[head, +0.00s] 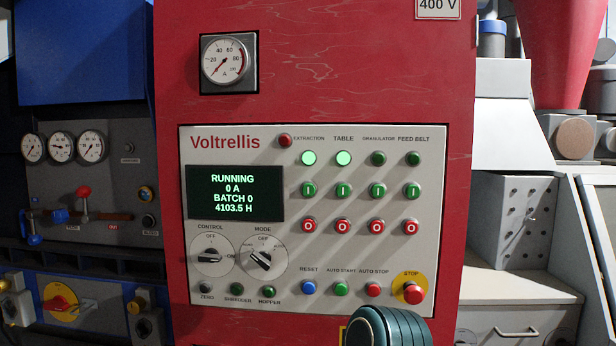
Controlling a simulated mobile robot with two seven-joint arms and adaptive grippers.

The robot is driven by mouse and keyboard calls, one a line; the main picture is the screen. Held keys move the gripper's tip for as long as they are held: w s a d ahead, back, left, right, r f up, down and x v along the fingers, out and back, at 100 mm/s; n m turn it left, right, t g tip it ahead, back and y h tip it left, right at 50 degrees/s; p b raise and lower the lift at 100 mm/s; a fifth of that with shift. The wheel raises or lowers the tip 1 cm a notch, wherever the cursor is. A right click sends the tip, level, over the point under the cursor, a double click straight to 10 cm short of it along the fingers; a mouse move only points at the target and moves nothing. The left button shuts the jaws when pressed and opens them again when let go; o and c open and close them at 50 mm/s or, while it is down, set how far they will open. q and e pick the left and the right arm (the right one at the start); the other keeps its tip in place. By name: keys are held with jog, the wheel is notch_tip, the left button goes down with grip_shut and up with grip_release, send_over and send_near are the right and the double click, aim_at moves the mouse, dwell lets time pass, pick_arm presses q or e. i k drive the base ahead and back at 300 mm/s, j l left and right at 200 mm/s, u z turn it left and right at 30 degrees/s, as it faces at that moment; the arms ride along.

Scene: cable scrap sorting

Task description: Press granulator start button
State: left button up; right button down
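The granulator start button (377,190) is green with a white bar. It sits in the third column of the Voltrellis panel (225,294), under the granulator label. The granulator lamp (378,158) above it is dark green and unlit. The red granulator stop button (377,226) is below it. The extraction lamp (308,158) and table lamp (343,158) glow bright green. The feed belt lamp (413,158) is unlit. The display (235,193) reads RUNNING, 0 A, BATCH 0, 4103.5 H. Neither gripper's fingers show; a dark teal rounded arm part of mine covers the panel's bottom edge.
The feed belt start button (413,190) and table start button (343,190) flank the granulator one closely. A red stop mushroom button (413,293) is at lower right. Two rotary knobs, control (211,254) and mode (262,259), sit at left. The space before the upper buttons looks clear.

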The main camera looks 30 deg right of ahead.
aim_at(377, 191)
jog(key=z, duration=1.25)
